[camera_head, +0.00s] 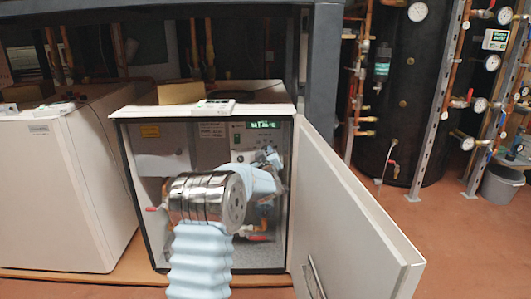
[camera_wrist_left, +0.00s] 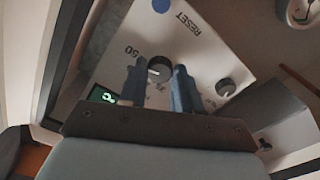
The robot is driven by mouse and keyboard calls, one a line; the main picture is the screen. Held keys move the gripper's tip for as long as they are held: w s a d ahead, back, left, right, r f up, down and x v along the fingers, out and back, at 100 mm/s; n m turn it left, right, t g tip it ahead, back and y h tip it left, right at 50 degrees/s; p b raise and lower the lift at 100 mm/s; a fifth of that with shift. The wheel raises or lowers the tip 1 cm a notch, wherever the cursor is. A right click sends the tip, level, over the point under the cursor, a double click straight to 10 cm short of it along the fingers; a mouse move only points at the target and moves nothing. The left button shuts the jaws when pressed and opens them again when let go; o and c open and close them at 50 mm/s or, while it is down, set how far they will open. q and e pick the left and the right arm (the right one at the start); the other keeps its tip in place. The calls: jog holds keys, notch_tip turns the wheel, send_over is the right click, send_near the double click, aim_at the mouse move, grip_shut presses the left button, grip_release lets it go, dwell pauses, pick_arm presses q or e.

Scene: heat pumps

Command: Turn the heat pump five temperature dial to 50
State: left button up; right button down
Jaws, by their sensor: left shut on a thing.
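The heat pump (camera_head: 141,214) stands in the middle of the head view with its front door open. Its temperature dial (camera_wrist_left: 158,66) is a round black knob with a pale mark on its face, on a white control panel (camera_wrist_left: 200,58). A "50" is printed up and left of the dial in the wrist view. My left gripper (camera_wrist_left: 160,78) is shut on the dial, one blue finger on each side. In the head view my left gripper (camera_head: 272,158) reaches the panel, and my wrist hides the dial. My right gripper is in neither view.
A second black knob (camera_wrist_left: 225,87) and a blue button (camera_wrist_left: 160,5) by "RESET" sit near the dial. A green display (camera_head: 264,125) glows above. The open door (camera_head: 345,215) stands to the right of my arm. Pipes with red handles lie below.

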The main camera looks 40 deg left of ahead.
pick_arm(q)
jog(key=shift+f+m, duration=0.1)
jog(key=shift+m, duration=0.5)
jog(key=o, duration=1.1)
jog(key=shift+c, duration=0.2)
jog(key=shift+s+d, duration=0.1)
jog(key=v, duration=1.3)
jog(key=shift+s+d, duration=0.15)
jog(key=shift+d, duration=0.05)
